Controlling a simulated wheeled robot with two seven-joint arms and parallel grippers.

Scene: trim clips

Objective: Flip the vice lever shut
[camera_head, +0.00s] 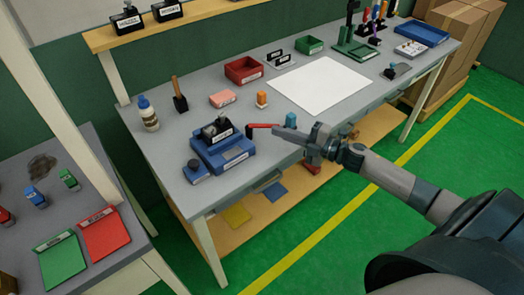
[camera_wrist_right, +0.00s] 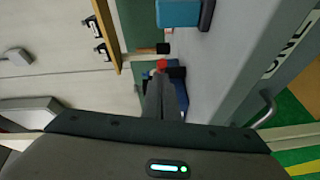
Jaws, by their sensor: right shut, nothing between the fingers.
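The blue vice (camera_head: 235,158) with dark jaws stands near the front left edge of the grey workbench. A red lever (camera_head: 262,126) with a dark end shows at its right side, lying roughly level and pointing toward my gripper. My right gripper (camera_head: 278,131) comes in from the right, its fingers shut and empty, with the tips at the lever's right end. I cannot tell whether they touch it. In the right wrist view the closed fingers (camera_wrist_right: 166,92) point at a small red part (camera_wrist_right: 161,65), which looks like the lever. My left gripper is not in view.
A white sheet (camera_head: 320,84), red bin (camera_head: 244,70) and orange item (camera_head: 262,99) are farther back. The bench's front edge runs under my right arm.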

